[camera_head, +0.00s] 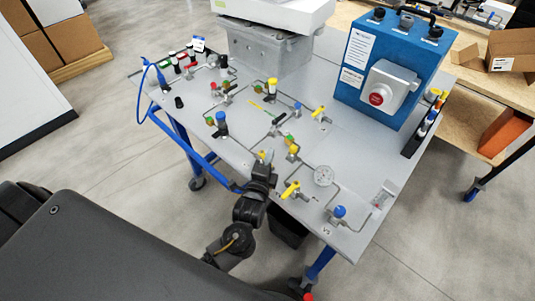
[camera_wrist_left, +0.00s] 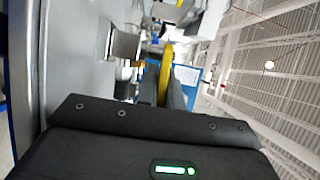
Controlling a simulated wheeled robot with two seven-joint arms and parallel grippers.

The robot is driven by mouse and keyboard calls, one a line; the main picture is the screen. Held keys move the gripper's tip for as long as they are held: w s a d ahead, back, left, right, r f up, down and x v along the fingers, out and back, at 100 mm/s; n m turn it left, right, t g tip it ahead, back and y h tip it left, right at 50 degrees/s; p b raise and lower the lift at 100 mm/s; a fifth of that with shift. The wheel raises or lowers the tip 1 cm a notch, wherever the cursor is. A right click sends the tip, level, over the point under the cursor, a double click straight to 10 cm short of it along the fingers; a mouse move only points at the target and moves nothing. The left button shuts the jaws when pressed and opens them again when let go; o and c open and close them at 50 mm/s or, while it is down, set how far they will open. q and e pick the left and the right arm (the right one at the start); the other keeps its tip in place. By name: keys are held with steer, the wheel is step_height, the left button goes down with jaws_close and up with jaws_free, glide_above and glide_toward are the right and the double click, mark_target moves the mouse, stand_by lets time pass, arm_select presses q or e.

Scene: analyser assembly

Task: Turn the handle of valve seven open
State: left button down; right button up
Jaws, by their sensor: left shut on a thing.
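My left gripper (camera_head: 264,162) is at the near edge of the grey valve table (camera_head: 235,153). In the left wrist view its two fingers (camera_wrist_left: 164,88) are shut on a yellow valve handle (camera_wrist_left: 166,62), which stands up between them. In the head view only a small yellow bit of this handle (camera_head: 262,155) shows at the fingertips; the gripper hides the rest and the valve body. I cannot read a number that marks it as valve seven. My right gripper is in neither view.
Several valves and thin pipes lie behind the gripper. A blue box with a red button (camera_head: 377,98) stands at the back right.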

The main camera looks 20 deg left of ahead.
arm_select(q)
steer(key=shift+w+n+g+y+p, duration=0.15)
steer(key=shift+n+y+p, duration=0.2)
steer(key=shift+n+y, duration=0.35)
steer(key=shift+w+n+g+y+p, duration=0.15)
steer(key=shift+n+y+p, duration=0.2)
steer(key=shift+y, duration=0.65)
steer(key=c, duration=1.8)
jaws_free()
steer(key=shift+w, duration=0.1)
